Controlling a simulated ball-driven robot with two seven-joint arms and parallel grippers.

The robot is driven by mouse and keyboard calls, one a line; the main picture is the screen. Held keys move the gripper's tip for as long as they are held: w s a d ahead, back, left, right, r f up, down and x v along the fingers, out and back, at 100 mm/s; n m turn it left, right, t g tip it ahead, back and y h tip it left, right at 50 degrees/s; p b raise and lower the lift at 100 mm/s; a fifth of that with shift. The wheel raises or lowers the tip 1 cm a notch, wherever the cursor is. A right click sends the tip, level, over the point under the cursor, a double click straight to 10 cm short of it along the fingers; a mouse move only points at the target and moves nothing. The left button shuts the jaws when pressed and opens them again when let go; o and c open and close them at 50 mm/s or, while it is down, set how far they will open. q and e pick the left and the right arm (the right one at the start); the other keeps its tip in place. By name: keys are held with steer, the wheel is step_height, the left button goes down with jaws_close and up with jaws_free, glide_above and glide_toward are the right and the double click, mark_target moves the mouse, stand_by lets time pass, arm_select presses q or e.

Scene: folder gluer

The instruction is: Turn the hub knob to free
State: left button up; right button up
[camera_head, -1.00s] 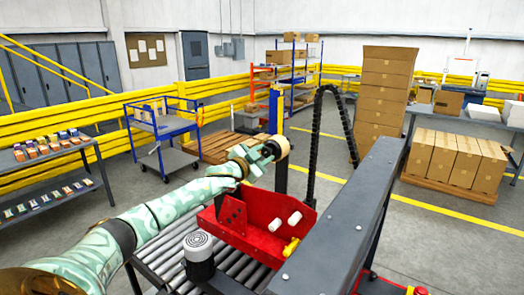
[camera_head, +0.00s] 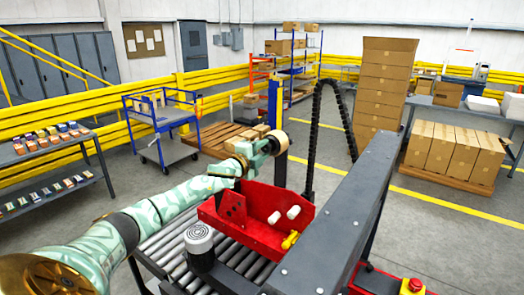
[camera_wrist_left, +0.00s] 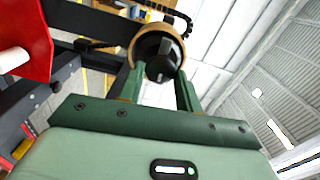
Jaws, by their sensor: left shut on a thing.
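The hub (camera_head: 278,142) is a tan-rimmed disc beyond the red machine, at the end of my left arm in the head view. In the left wrist view its tan ring (camera_wrist_left: 137,38) surrounds a black knob (camera_wrist_left: 160,57) with a raised grey bar across its face. My left gripper (camera_head: 262,148) reaches the hub. In the left wrist view its two green fingers (camera_wrist_left: 160,76) stand on either side of the knob and are shut on it. The fingertips' contact is partly hidden. My right gripper is not in view.
A red machine part (camera_head: 262,215) with white pegs and a yellow handle stands below the hub. A grey beam (camera_head: 340,225) runs close on the right. A roller conveyor (camera_head: 170,250) and a motor (camera_head: 199,245) lie under my left arm. A black cable chain (camera_head: 345,105) arches behind.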

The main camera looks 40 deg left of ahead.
arm_select(q)
steer(key=shift+f+m, duration=0.1)
steer(key=shift+m, duration=0.5)
steer(key=o, duration=1)
steer(key=shift+c, duration=0.2)
steer(key=s+d+b, duration=0.1)
steer(key=s+d, duration=0.1)
steer(key=s, duration=1.4)
steer(key=shift+s, duration=0.1)
